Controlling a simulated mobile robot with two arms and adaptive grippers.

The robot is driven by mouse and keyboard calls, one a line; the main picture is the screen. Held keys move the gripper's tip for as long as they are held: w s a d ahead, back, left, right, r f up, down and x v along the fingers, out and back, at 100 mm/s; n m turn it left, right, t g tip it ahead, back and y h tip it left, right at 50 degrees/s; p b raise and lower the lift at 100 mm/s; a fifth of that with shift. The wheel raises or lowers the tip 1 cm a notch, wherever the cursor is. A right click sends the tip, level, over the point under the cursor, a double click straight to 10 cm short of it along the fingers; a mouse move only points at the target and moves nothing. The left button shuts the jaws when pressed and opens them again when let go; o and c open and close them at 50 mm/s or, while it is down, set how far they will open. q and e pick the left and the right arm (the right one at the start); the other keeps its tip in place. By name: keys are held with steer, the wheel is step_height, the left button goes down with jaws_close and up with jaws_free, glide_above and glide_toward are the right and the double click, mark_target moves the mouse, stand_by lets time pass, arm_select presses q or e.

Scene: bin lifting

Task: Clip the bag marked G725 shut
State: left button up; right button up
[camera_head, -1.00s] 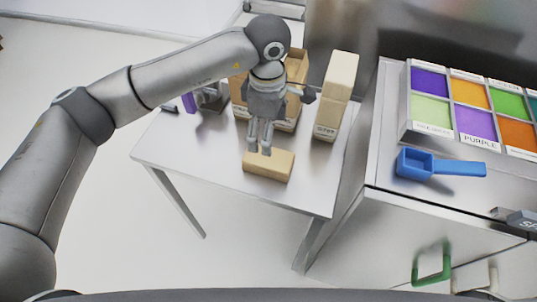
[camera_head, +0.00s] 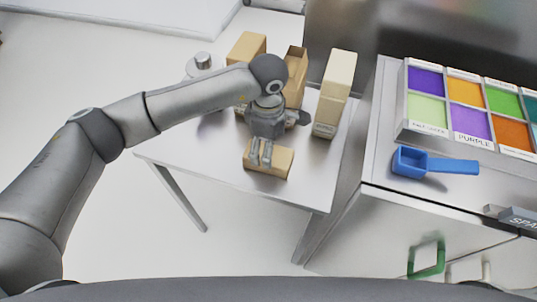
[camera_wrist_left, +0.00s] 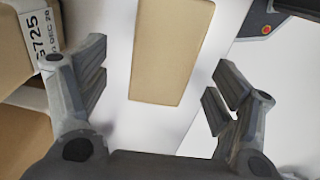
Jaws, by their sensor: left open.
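A tall tan bag (camera_head: 333,85) stands upright at the right of the small table, with a white label low on its front. In the left wrist view a label ending in 725 shows on a tan bag (camera_wrist_left: 12,72) at the left edge; its first character is cut off. My left gripper (camera_head: 261,161) is open over a small tan block (camera_head: 278,163) lying near the table's front edge. In the left wrist view the block (camera_wrist_left: 172,50) lies between and beyond the parted fingers (camera_wrist_left: 158,82), apart from both. I cannot make out a clip. My right gripper is out of view.
An open brown bag (camera_head: 296,68) and another tan bag (camera_head: 246,46) stand behind my wrist. A grey metal item (camera_head: 203,62) is at the back left. The right counter holds coloured bins (camera_head: 470,122) and a blue scoop (camera_head: 450,166). The table's front right is bare.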

arm_select(q)
steer(key=f, duration=0.1)
steer(key=f+p, duration=0.1)
steer(key=f, duration=0.1)
steer(key=shift+s+f, duration=0.15)
steer(key=shift+s, duration=0.1)
steer(key=shift+w+f, duration=0.1)
steer(key=shift+f, duration=0.35)
steer(key=c, duration=1.1)
steer(key=shift+r, duration=0.1)
